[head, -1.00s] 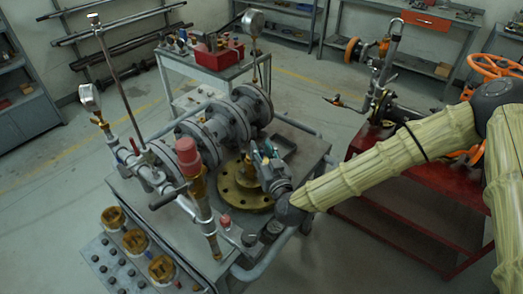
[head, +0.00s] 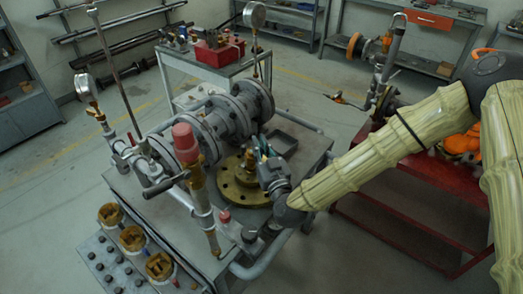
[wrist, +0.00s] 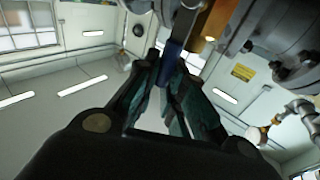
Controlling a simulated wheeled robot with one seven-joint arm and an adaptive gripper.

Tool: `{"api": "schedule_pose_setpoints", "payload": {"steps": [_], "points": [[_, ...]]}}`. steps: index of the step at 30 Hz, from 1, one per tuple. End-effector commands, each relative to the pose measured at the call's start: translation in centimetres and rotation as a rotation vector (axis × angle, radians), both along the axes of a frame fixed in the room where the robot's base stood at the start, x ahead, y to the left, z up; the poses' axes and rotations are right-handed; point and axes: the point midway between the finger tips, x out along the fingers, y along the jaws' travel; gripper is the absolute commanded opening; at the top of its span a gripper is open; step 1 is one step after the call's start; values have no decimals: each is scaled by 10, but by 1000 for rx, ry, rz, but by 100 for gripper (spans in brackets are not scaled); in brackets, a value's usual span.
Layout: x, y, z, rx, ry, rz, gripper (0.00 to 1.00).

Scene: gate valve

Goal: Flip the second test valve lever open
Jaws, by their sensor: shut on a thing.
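In the wrist view a flat blue lever (wrist: 172,68) comes down from the brass and steel fittings above, and its end sits between my fingertips. My gripper (wrist: 167,78) is shut on it. In the head view my gripper (head: 264,154) is beside the grey flanged valve body (head: 222,118), above the brass flange (head: 236,187) on the cart. The lever is hidden there by the gripper and fittings. I cannot tell from these views how far the lever is turned.
A red-capped upright pipe (head: 187,148) and a pressure gauge (head: 86,88) stand left of my gripper. A second gauge (head: 254,15) rises behind. A grey tray (head: 277,144) lies on the cart behind the gripper. A red bench (head: 400,205) is under my arm.

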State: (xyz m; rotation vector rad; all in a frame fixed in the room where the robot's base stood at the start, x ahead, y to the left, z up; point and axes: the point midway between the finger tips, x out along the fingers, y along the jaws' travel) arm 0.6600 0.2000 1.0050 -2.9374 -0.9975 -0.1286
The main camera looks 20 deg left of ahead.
Motion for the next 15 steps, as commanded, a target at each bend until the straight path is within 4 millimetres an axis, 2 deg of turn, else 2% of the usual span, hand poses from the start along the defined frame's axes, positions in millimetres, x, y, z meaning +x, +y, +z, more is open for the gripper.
{"api": "schedule_pose_setpoints", "payload": {"steps": [13, 14, 15], "points": [[-2, 0, 0, -8, -24, 0, 0], [-2, 0, 0, -8, -24, 0, 15], [-2, 0, 0, -8, -24, 0, 22]]}}
